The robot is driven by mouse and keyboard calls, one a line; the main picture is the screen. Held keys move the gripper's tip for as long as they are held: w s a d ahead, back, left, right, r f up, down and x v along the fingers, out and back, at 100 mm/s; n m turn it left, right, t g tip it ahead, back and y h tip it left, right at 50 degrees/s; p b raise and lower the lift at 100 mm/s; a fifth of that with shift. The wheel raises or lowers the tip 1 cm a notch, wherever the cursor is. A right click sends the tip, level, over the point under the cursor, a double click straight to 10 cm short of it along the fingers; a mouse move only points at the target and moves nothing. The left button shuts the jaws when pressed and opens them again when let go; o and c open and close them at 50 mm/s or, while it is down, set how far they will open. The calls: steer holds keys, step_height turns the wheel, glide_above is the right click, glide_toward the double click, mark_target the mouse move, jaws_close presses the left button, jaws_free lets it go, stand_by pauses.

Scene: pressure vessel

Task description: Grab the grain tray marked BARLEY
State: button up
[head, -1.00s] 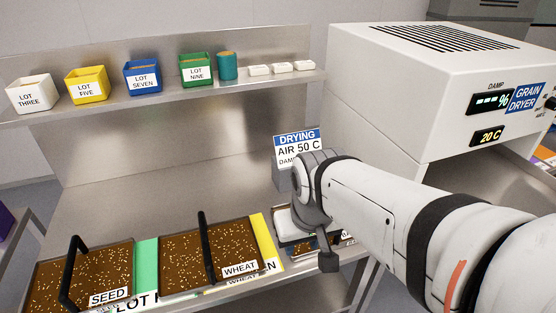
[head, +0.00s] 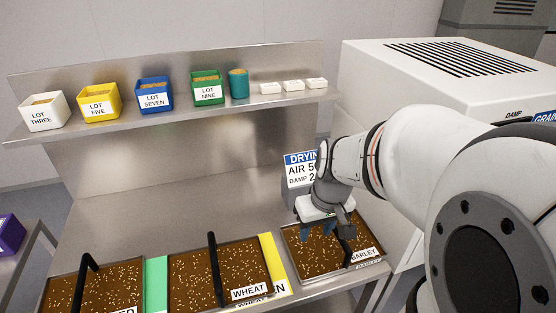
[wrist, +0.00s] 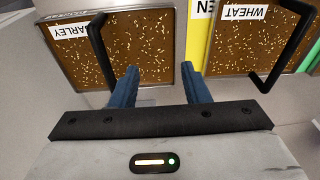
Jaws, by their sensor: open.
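The BARLEY tray (head: 306,252) holds brown grain with pale specks and lies at the right end of the bench in the head view. Its white label is at its right front corner. In the wrist view the tray (wrist: 150,50) is at upper left, its label upside down. Its black handle (wrist: 101,48) stands left of both fingers. My gripper (wrist: 160,69) is open, with two blue fingers apart and nothing between them. In the head view my gripper (head: 345,228) is over the tray and partly hides it; contact cannot be told.
The WHEAT tray (head: 205,275) with its black handle lies left of the BARLEY tray, past a yellow strip (head: 272,262). Another handled tray is further left. A drying sign (head: 298,172) stands behind the BARLEY tray. The white grain dryer (head: 400,85) is at right.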

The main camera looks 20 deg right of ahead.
steer(key=w+d+p, duration=0.3)
steer(key=d, duration=0.2)
steer(key=y+p, duration=0.1)
steer(key=p, duration=0.1)
glide_toward(330, 243)
steer(key=shift+g, duration=0.3)
steer(key=shift+w+a+f+p, duration=0.2)
steer(key=shift+f, duration=0.65)
steer(key=shift+w+a+f+p, duration=0.2)
steer(key=shift+w+a+f, duration=0.05)
steer(key=shift+f, duration=0.55)
steer(key=shift+w+a+f+p, duration=0.2)
steer(key=shift+f, duration=0.65)
steer(key=shift+c, duration=0.5)
jaws_close()
